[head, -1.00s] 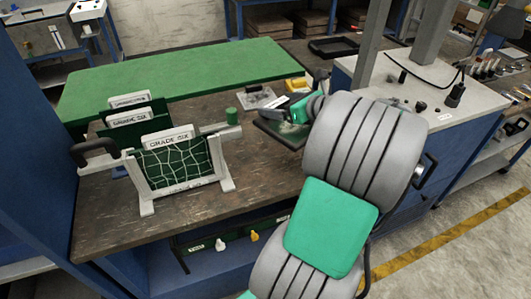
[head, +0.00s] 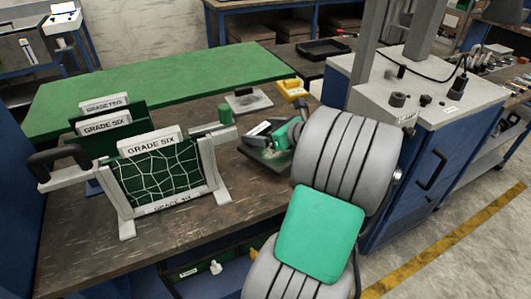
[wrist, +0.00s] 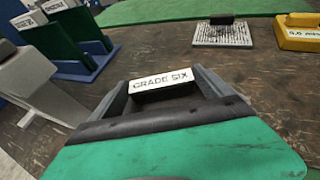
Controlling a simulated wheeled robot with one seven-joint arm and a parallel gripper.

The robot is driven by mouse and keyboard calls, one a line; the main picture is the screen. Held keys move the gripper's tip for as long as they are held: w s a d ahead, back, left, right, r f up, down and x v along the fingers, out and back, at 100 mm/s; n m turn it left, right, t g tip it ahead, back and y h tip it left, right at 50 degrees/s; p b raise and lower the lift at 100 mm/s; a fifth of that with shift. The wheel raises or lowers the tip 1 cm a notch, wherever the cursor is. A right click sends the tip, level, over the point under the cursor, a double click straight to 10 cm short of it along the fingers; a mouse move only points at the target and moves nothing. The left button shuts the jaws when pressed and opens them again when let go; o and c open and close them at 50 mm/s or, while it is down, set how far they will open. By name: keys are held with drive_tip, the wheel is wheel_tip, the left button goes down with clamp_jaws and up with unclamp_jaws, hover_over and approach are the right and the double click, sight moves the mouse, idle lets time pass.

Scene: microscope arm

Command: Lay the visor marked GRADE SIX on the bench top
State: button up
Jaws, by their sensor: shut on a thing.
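My gripper (head: 272,132) is over the right part of the brown bench top (head: 185,232), right of the netted stand. It is shut on a visor with a white GRADE SIX label. In the wrist view this label (wrist: 160,80) shows between the fingers. The visor's dark panel (head: 262,160) shows low under the gripper in the head view, close over the bench or touching it; I cannot tell which. Another label marked GRADE SIX (head: 150,141) tops the green panel in the netted stand (head: 210,170).
Behind the stand, more green panels carry labels GRADE SIX (head: 104,124) and GRADE FIVE (head: 104,104). A grey plate (head: 247,101) and a yellow block (head: 292,88) lie behind my gripper. A green mat (head: 150,82) covers the back. The bench front is clear.

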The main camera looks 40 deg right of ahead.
wheel_tip(320, 180, down, 5)
drive_tip(key=shift+f+b, duration=0.15)
drive_tip(key=shift+b, duration=0.2)
drive_tip(key=o, duration=1.3)
drive_tip(key=shift+f, duration=0.1)
drive_tip(key=p+v, duration=0.1)
drive_tip(key=v, duration=1.1)
drive_tip(key=shift+s, duration=0.1)
